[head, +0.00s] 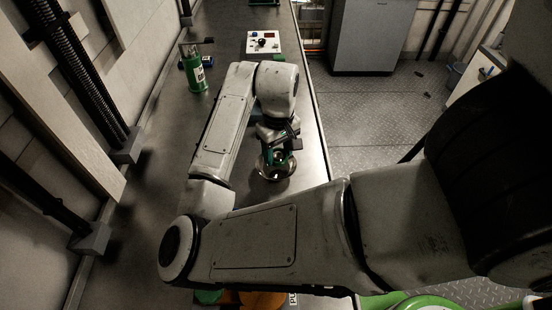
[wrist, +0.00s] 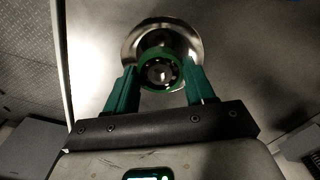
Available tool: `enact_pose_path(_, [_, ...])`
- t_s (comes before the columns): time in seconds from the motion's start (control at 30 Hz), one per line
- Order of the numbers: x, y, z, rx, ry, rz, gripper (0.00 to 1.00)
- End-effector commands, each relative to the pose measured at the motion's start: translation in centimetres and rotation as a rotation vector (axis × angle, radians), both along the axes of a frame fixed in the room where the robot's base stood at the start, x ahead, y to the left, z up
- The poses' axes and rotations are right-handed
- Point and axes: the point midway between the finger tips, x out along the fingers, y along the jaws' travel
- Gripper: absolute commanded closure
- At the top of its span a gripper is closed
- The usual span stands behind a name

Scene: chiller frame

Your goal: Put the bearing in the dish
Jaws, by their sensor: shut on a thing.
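My gripper (wrist: 162,88) has green fingers and is shut on the bearing (wrist: 161,72), a ring with a green outer rim and a dark metal inside. The round shiny metal dish (wrist: 192,34) lies just beyond the bearing in the wrist view, and the bearing overlaps its near part. In the head view my gripper (head: 281,157) is over the dish (head: 273,176), which stands on the metal bench. The bearing is a small green shape there, partly hidden by the gripper. I cannot tell whether the bearing touches the dish.
A green canister (head: 195,74) stands on the bench at the back left. A white control box (head: 263,42) with a knob sits at the back. The bench (head: 160,200) is bare left of my arm. Its right edge drops to the floor, near a grey cabinet (head: 368,35).

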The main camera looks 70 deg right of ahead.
Motion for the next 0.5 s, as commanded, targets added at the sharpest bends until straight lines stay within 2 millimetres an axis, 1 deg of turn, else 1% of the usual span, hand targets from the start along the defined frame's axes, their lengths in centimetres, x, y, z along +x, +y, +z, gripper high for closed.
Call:
enact_pose_path(0.1, [0.8,-0.1,-0.9,0.002,-0.001,0.003,0.81])
enact_pose_path(0.3, [0.7,-0.1,-3.3,0.002,-0.001,0.002,0.81])
enact_pose_path(0.4, [0.6,-0.1,-3.7,-0.001,-0.001,0.000,0.81])
enact_pose_path(0.5, [0.6,-0.1,-3.8,-0.001,-0.001,0.000,0.81])
